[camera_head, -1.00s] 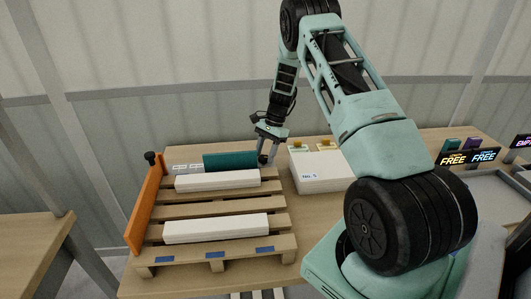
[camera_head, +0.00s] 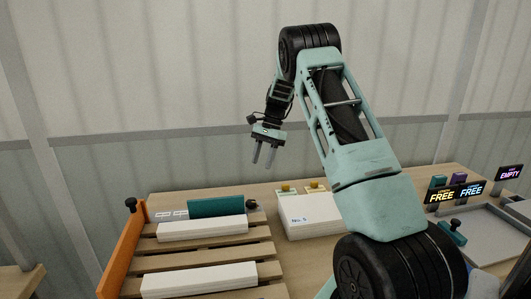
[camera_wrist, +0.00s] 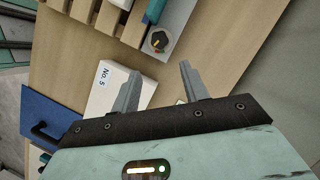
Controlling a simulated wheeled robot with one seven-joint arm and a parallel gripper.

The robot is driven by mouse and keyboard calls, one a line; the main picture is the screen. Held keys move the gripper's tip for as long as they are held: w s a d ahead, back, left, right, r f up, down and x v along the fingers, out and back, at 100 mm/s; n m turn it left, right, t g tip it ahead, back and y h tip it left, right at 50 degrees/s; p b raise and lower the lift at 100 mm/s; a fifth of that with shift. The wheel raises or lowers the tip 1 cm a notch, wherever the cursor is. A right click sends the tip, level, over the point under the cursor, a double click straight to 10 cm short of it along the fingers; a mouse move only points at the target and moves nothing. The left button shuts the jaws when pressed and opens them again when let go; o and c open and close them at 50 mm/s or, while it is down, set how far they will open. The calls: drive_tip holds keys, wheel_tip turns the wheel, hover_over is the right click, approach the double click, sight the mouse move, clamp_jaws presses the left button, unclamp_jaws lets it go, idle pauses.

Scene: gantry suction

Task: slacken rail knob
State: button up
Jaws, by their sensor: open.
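A black knob (camera_head: 252,206) sits at the right end of the teal block (camera_head: 215,207) at the back of the pallet. In the wrist view a black knob with a yellow-orange mark (camera_wrist: 159,41) shows on a pale plate, beyond my fingertips. Another black knob (camera_head: 130,204) tops the far end of the orange rail (camera_head: 122,255). My gripper (camera_head: 262,164) hangs above the table behind the pallet, fingers pointing down, apart and empty. It also shows in the wrist view (camera_wrist: 160,68), with nothing between the fingers.
The wooden pallet (camera_head: 205,259) carries white bars (camera_head: 202,229). Farther right are FREE signs (camera_head: 441,196), a grey tray (camera_head: 490,236) and a teal piece with a black knob (camera_head: 455,226).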

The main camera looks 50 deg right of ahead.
sight(252, 200)
drive_tip(key=shift+v, duration=1.85)
drive_tip(key=shift+o, duration=1.3)
drive_tip(key=a+f+n+p, duration=0.1)
drive_tip(key=a+f, duration=0.1)
drive_tip(key=f, duration=0.3)
drive_tip(key=a+f+n+g+p, duration=0.1)
drive_tip(key=a+f+n+p, duration=0.1)
drive_tip(key=f, duration=0.3)
drive_tip(key=a+f+n+p, duration=0.1)
drive_tip(key=a+f+p, duration=0.1)
drive_tip(key=f, duration=0.4)
drive_tip(key=shift+w+a+n+g, duration=0.15)
drive_tip(key=shift+a+n+g, duration=0.15)
drive_tip(key=shift+g, duration=0.1)
drive_tip(key=c, duration=1)
